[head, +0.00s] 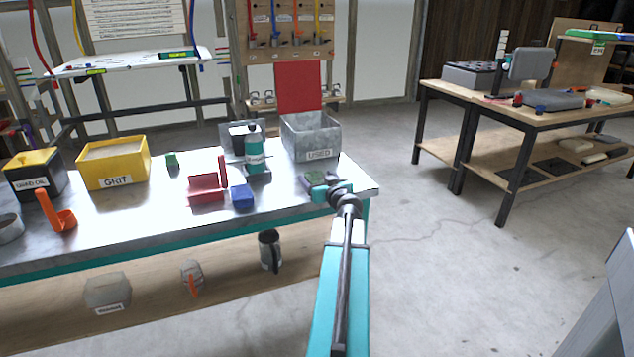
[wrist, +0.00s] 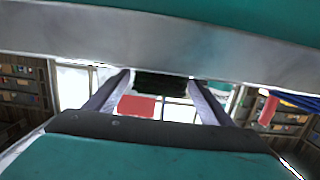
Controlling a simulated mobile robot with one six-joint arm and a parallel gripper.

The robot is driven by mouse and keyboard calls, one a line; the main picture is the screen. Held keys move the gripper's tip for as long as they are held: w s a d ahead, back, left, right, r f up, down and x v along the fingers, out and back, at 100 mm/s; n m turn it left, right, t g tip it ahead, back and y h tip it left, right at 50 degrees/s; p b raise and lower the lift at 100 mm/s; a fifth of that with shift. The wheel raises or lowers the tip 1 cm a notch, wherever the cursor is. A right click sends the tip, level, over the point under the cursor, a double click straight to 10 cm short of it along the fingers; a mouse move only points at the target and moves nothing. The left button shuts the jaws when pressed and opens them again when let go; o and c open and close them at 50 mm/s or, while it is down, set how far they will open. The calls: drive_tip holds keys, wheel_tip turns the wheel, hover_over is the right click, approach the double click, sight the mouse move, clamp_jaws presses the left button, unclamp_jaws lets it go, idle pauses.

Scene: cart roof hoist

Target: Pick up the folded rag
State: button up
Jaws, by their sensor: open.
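A dark green folded piece, which looks like the rag (head: 313,179), lies on the metal tabletop near its right front corner, in front of the grey bin. My gripper (head: 325,188) is right beside it and partly covers it in the head view. In the wrist view, my gripper (wrist: 162,88) has its two fingers spread apart. The dark green rag (wrist: 160,82) shows between and beyond the fingertips, along the table's edge. I cannot tell whether the fingers touch it.
The grey bin labelled USED (head: 312,138) stands just behind the rag. A yellow GRIT box (head: 113,164) is farther left.

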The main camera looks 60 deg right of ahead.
sight(313, 171)
drive_tip(key=shift+p+x, duration=0.4)
drive_tip(key=shift+x, duration=2.1)
drive_tip(key=c, duration=1.1)
